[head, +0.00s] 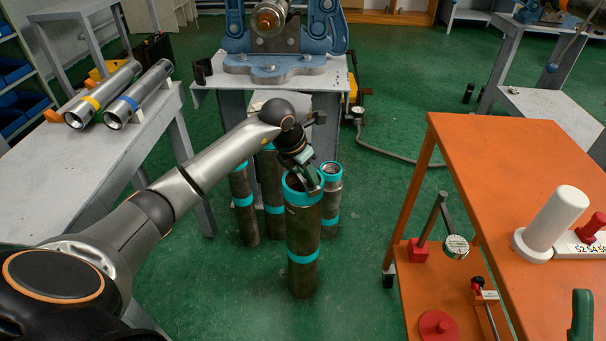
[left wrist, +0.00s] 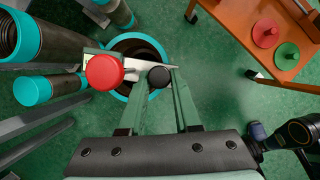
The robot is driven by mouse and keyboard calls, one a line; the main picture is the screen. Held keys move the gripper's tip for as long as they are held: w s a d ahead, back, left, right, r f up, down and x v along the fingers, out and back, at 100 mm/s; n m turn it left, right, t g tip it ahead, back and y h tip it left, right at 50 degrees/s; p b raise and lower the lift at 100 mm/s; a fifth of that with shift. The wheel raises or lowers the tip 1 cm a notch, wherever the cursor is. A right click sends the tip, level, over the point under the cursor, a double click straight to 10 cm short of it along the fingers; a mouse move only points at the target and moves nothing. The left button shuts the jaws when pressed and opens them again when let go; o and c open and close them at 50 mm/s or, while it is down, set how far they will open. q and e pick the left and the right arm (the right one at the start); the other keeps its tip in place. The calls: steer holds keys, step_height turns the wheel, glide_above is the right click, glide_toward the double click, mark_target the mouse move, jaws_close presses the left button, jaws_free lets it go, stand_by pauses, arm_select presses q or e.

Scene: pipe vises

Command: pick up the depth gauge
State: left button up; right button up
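My left gripper (head: 313,183) is at the mouth of the front pipe (head: 303,240), which stands upright with teal bands. In the left wrist view, a tool with a red round knob (left wrist: 104,72), a black knob and a pale metal bar lies over that pipe's teal rim. I take it for the depth gauge. My left gripper's green fingers (left wrist: 165,80) stand on both sides of the black knob, with a gap between them. Whether they press on it I cannot tell. The tool's lower part is hidden. My right gripper is not in view.
Several more teal-banded pipes (head: 243,205) stand close behind the front pipe. An orange cart (head: 500,170) is at right, with a dial gauge (head: 456,246) and red parts on its lower shelf. A grey bench (head: 70,180) is at left, a blue vise (head: 285,65) behind.

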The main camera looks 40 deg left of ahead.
arm_select(q)
jaws_close()
steer(key=shift+r, duration=0.1)
stand_by(0.9)
